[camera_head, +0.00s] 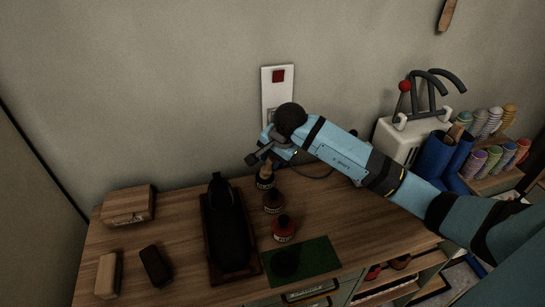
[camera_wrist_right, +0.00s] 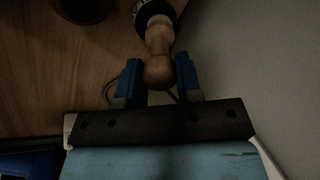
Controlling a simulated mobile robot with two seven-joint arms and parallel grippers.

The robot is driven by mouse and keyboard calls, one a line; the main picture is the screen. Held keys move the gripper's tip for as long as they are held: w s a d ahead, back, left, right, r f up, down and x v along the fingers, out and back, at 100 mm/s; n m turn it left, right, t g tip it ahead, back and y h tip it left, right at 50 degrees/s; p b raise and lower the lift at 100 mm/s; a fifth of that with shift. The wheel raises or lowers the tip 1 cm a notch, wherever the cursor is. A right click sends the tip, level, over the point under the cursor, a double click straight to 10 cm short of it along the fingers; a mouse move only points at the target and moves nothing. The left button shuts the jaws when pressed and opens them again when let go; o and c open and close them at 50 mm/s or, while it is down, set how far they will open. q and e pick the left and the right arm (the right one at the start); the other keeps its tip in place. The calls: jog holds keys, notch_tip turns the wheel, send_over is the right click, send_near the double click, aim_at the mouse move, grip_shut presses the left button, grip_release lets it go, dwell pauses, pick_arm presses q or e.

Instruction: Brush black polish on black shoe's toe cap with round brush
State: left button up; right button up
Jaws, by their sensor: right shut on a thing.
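The black shoe (camera_head: 228,232) lies on a dark reddish-brown stand (camera_head: 207,250) in the middle of the bench, its form hard to read in the dark. My right gripper (camera_head: 265,161) is behind and right of it, at the back of the bench. It is shut on a pale wooden round-knobbed handle (camera_wrist_right: 159,62), which I take for the round brush; the knob sits between the two blue fingers. The handle rises from a dark labelled jar (camera_head: 265,182), also at the top of the wrist view (camera_wrist_right: 152,10). The bristles are hidden. My left gripper is not in view.
Two more jars, brown (camera_head: 273,203) and red (camera_head: 283,230), stand right of the shoe. A green mat (camera_head: 318,258) bears a dark round thing (camera_head: 285,262). A wooden box (camera_head: 128,205) and two blocks (camera_head: 107,275) (camera_head: 155,266) lie left. A white machine (camera_head: 402,140) stands right.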

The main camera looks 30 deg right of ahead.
jog(key=shift+f+b, duration=0.55)
jog(key=shift+f, duration=0.1)
dwell(0.8)
jog(key=shift+s+f, duration=0.1)
dwell(1.5)
jog(key=shift+r+p, duration=1)
jog(key=shift+r, duration=2.6)
